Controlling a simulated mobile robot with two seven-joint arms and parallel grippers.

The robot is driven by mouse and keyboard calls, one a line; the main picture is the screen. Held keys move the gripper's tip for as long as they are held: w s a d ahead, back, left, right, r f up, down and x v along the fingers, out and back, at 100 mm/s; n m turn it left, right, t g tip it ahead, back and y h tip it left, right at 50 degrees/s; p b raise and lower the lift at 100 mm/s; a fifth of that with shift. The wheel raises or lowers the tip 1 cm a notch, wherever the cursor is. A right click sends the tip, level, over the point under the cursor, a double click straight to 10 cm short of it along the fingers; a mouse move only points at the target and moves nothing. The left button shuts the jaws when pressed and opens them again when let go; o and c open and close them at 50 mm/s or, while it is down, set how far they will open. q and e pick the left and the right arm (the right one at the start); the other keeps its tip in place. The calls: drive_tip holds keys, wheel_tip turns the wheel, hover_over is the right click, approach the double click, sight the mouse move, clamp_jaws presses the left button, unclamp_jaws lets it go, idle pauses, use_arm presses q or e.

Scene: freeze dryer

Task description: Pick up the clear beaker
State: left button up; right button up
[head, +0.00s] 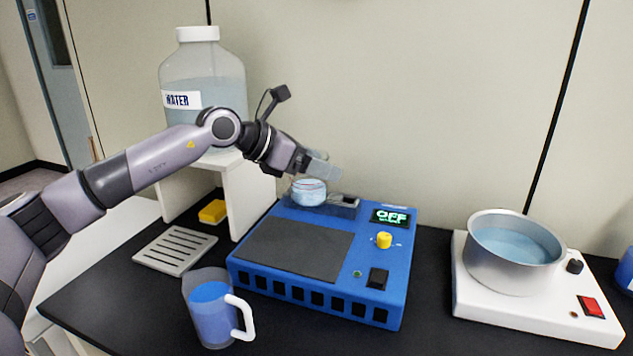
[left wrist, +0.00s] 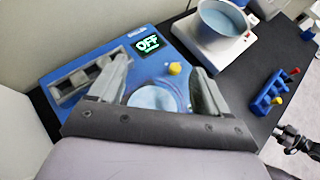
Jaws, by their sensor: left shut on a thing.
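The clear beaker (head: 308,192), with pale blue liquid in it, is at the back of the blue device (head: 390,270), left of the OFF display. My left gripper (head: 318,168) is shut on the beaker, coming from above and the left. In the left wrist view, the round beaker (left wrist: 153,98) lies between the two fingers of my left gripper (left wrist: 160,85). I cannot tell whether its base touches the device.
A clear jug (head: 205,310) of blue liquid stands in front of the device. A water bottle (head: 198,75) stands on a white shelf (head: 245,195). A pot (head: 512,255) sits on a white hot plate (head: 535,318) at right. A slotted grey plate (head: 175,250) and yellow block (head: 213,211) lie left.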

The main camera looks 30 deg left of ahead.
use_arm(q)
wheel_tip(320, 180, up, 8)
drive_tip(key=shift+r, duration=0.2)
idle(0.4)
